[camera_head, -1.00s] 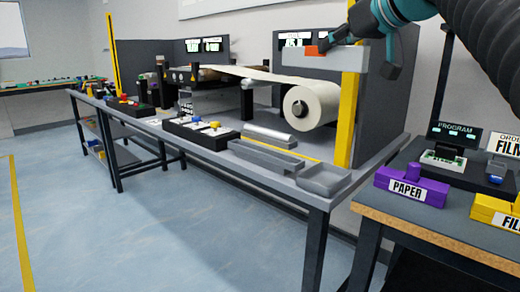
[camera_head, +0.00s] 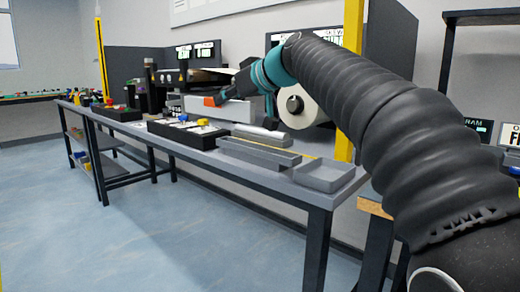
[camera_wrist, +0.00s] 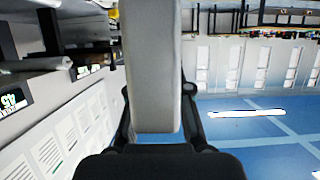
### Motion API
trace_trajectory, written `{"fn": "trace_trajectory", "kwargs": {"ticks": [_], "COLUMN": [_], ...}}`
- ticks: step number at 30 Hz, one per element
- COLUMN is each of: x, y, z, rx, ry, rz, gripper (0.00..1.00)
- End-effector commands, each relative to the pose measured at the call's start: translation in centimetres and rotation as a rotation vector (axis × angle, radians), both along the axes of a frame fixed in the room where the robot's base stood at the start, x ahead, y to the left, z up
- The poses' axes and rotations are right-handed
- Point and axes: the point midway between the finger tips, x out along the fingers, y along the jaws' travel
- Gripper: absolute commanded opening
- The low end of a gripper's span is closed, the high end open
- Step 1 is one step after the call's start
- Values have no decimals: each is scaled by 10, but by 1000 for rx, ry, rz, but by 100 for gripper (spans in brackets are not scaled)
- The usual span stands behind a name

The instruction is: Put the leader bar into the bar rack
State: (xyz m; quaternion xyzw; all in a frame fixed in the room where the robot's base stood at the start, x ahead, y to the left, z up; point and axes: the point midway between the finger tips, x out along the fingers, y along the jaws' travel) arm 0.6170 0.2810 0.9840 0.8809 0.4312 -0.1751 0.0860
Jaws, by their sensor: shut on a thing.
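The leader bar (camera_head: 232,110) is a long pale grey bar. My gripper (camera_head: 226,95) is shut on it from above and holds it in the air over the bench; an orange patch shows at the grip. In the wrist view the bar (camera_wrist: 152,70) fills the middle between the two dark fingers. A long, narrow grey tray (camera_head: 258,151) lies near the bench's front edge, to the right of and below the bar; I cannot tell for sure whether it is the bar rack.
A square grey tray (camera_head: 325,174) sits at the bench's right corner. A silver roller (camera_head: 262,134) lies behind the long tray. A black control box (camera_head: 190,133) stands to the left. A big white roll (camera_head: 298,104) and a yellow post (camera_head: 346,75) stand behind.

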Motion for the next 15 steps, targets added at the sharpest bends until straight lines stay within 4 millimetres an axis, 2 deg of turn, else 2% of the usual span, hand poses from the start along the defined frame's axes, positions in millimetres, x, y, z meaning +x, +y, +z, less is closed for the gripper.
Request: {"fn": "trace_trajectory", "kwargs": {"ticks": [1, 9, 15], "x": [7, 36, 51], "y": [-11, -56, -81], "z": [-8, -40, -56], "rx": [2, 1, 1], "ry": [2, 2, 1], "rz": [-7, -7, -5], "gripper": [0, 0, 0]}}
